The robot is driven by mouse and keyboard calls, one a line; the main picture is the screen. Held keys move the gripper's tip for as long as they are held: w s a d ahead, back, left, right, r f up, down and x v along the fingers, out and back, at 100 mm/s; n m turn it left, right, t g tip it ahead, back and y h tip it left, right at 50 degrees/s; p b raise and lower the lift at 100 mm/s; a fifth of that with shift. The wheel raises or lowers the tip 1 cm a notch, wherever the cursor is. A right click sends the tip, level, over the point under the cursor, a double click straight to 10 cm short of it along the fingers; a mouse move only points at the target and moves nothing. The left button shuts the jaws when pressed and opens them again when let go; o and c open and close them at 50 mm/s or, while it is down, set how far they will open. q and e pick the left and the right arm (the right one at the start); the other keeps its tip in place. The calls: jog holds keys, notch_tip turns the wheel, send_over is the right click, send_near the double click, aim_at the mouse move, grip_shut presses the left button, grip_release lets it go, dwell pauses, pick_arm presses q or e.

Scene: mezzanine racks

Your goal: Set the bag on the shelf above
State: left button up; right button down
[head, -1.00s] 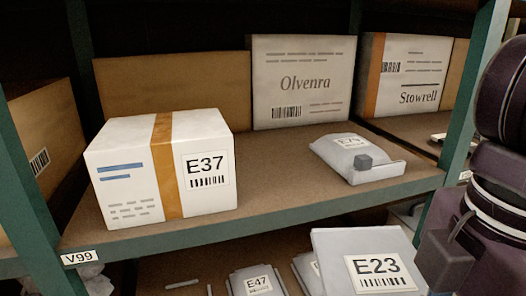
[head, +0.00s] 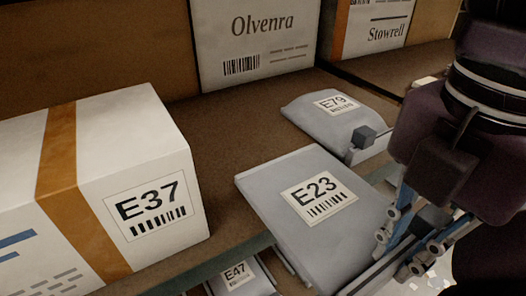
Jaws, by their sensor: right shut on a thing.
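A grey bag labelled E23 (head: 275,205) is held by my right gripper (head: 375,262) at its near right edge. The gripper's fingers are shut on that edge. The bag is tilted a little and covers part of the shelf's front edge in the head view. I cannot tell whether it touches the shelf board (head: 228,150). The bare board lies behind and left of the bag. My left gripper is not in view.
A white box labelled E37 (head: 150,170) stands left of the bag. A grey bag labelled E79 (head: 310,115), with a small dark block (head: 364,137) at its front, lies close behind. The Olvenra box (head: 250,50) and Stowrell box (head: 375,30) stand at the back. Bag E47 (head: 240,278) is below.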

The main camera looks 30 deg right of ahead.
aim_at(299, 177)
jog(key=w, duration=0.2)
jog(key=w+p, duration=0.1)
jog(key=w, duration=0.2)
jog(key=shift+w+a+r, duration=0.15)
jog(key=shift+w+a, duration=0.05)
jog(key=shift+w, duration=0.05)
jog(key=w, duration=0.3)
jog(key=w+p, duration=0.1)
jog(key=w, duration=0.6)
jog(key=shift+a+p, duration=0.4)
jog(key=shift+w, duration=0.6)
jog(key=f, duration=0.1)
jog(key=w+f+p, duration=0.1)
jog(key=f, duration=0.1)
jog(key=shift+f, duration=0.1)
jog(key=shift+s+f, duration=0.1)
jog(key=shift+f, duration=0.25)
jog(key=c, duration=1.9)
grip_release()
jog(key=shift+a, duration=0.1)
jog(key=shift+c, duration=0.2)
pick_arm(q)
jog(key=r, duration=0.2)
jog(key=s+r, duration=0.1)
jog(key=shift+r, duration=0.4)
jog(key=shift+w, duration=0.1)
pick_arm(e)
jog(key=shift+r, duration=0.1)
